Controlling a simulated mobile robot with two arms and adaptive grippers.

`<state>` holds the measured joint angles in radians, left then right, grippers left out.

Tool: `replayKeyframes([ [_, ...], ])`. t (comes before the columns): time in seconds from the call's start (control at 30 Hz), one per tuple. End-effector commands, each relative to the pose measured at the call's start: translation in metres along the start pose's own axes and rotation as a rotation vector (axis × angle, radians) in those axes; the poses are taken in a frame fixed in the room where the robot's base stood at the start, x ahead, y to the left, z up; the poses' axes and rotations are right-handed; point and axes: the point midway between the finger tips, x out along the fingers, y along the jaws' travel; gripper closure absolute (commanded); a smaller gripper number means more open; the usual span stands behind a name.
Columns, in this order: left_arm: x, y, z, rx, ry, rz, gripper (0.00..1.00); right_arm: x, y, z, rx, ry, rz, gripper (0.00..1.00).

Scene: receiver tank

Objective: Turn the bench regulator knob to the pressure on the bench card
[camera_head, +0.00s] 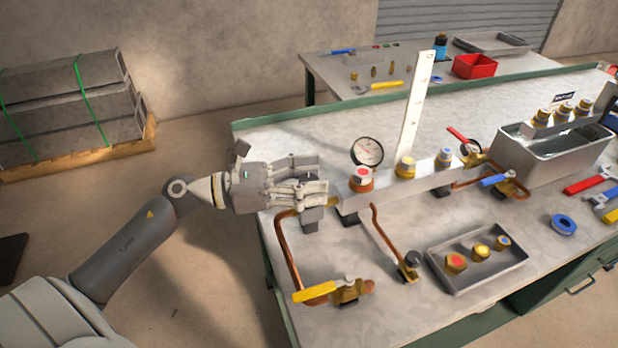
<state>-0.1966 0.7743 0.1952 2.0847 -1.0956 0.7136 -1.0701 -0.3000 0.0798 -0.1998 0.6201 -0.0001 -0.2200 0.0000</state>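My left gripper (322,174) reaches in from the left over the bench's (345,290) left end. Its fingers point right, spread with a gap between them, and look empty. They are close to the left end of a grey manifold block (400,182) and partly cover what lies behind. A round white gauge (367,152) stands behind the block. A dark round knob (412,258) sits on a brass fitting at the front; I cannot tell whether it is the regulator knob. A small card (563,99) stands near the tank; its writing is unreadable. My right gripper is out of view.
Copper pipes (375,222) and a yellow-handled valve (315,291) stand at the front left. A tray (465,284) of capped fittings lies at front centre. A tall white scale (415,105) rises behind the block. A metal tank (550,155), wrenches (590,182) and blue tape (563,224) are at right.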

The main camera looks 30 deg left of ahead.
Motion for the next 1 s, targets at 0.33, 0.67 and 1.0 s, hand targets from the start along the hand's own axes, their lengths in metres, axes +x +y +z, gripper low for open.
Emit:
replayKeyframes([
  [0.33,-0.006,0.0,0.0,-0.001,0.0,0.001,0.44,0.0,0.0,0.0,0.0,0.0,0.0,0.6],
  [0.67,-0.058,0.001,-0.001,-0.004,0.001,0.004,0.44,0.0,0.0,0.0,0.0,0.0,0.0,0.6],
  [1.0,-0.11,0.001,-0.001,-0.001,0.0,0.002,0.44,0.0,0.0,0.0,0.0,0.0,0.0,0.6],
])
